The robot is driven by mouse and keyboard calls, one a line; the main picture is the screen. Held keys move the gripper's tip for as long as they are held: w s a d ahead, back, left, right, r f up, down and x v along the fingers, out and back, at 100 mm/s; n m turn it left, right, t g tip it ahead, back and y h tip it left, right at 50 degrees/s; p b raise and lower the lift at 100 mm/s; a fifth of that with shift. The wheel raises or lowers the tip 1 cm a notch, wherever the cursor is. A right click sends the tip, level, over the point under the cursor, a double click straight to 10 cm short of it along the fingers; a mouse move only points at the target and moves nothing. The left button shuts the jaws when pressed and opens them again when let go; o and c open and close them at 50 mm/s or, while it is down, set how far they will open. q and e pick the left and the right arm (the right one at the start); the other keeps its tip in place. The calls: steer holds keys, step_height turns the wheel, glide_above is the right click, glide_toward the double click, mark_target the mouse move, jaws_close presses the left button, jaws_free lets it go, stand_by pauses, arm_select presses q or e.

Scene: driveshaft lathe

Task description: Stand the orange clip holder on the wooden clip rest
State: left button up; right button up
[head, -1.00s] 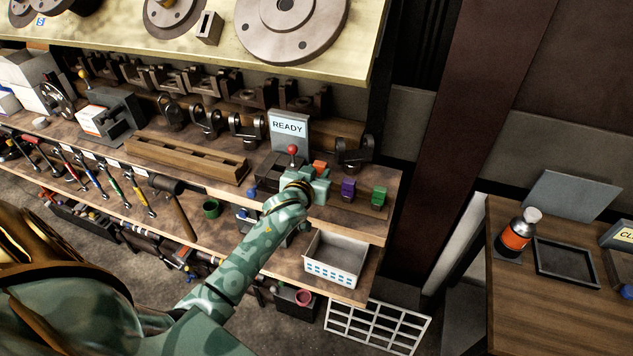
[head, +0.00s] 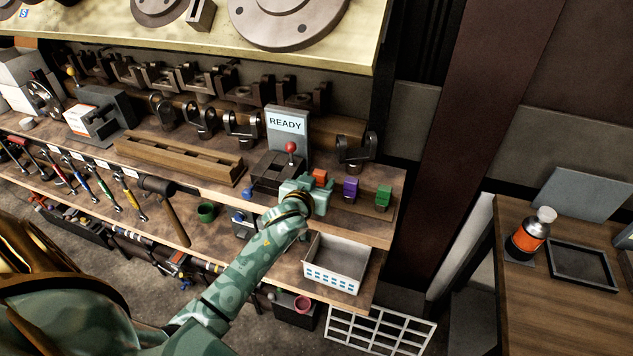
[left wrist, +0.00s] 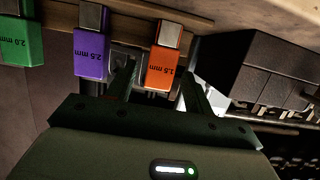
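The orange clip holder (head: 320,175) is upright on the shelf, left of the others and in line with them. In the left wrist view the orange clip holder (left wrist: 162,68) shows its "1.5 mm" label upside down. A wooden strip, apparently the clip rest (left wrist: 202,23), shows at its silver end; exact contact is hard to tell. My left gripper (head: 311,190) is in front of it. In the left wrist view the left gripper's fingers (left wrist: 160,84) are open, one on each side of the holder with visible gaps. My right gripper is not in view.
A purple holder (head: 351,188) and a green holder (head: 383,196) stand to the right. Behind are the READY sign (head: 286,130) and a red-knobbed fixture (head: 280,172). A slotted wooden block (head: 180,158) lies to the left. A white basket (head: 336,266) sits below.

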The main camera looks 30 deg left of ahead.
arm_select(q)
steer(key=shift+s+r, duration=0.1)
steer(key=shift+r, duration=0.1)
steer(key=p+v, duration=0.3)
steer(key=v, duration=0.9)
steer(key=s+d+f+m+g+h, duration=0.1)
steer(key=s+d+f+g, duration=0.3)
steer(key=f, duration=0.7)
steer(key=s+f+m+g+h, duration=0.1)
steer(key=s+f+m, duration=0.1)
steer(key=s+f, duration=0.7)
steer(key=s+d+f+m+g+h, duration=0.1)
steer(key=s+d+f+g, duration=0.15)
steer(key=f, duration=1.05)
steer(key=s+f+m+g, duration=0.1)
steer(key=s+f, duration=0.4)
steer(key=s, duration=0.7)
steer(key=s+f+m+g, duration=0.1)
steer(key=s+f+g, duration=0.3)
steer(key=s, duration=0.9)
steer(key=shift+a+f+g, duration=0.35)
steer(key=shift+a+f, duration=0.05)
steer(key=shift+f, duration=0.5)
steer(key=shift+s, duration=0.15)
